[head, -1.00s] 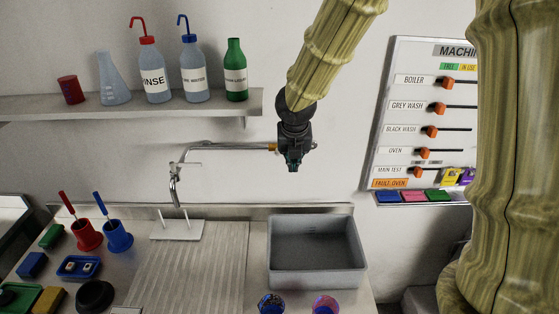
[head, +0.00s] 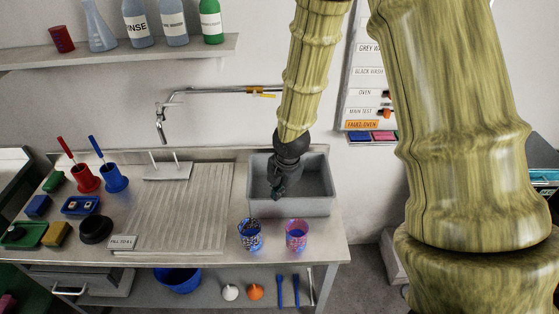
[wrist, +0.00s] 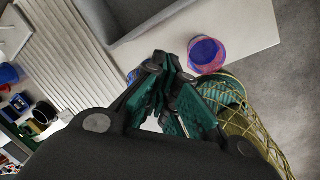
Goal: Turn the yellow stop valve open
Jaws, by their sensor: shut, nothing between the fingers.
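The yellow stop valve (head: 262,93) sits on the horizontal metal pipe (head: 215,91) on the back wall, above the bench. Its yellow handle appears to lie roughly along the pipe, just left of my arm. My gripper (head: 277,191) is well below the valve, over the grey basin, and apart from the valve. In the wrist view my gripper's dark green fingers (wrist: 172,95) are together and hold nothing. The valve is not in the wrist view.
The grey basin (head: 318,209) stands on the bench's right end. Two patterned cups, one blue (head: 250,237) and one pink (head: 296,236), stand before it. A curved tap (head: 161,125) hangs left of the valve. A bottle shelf (head: 120,52) is upper left.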

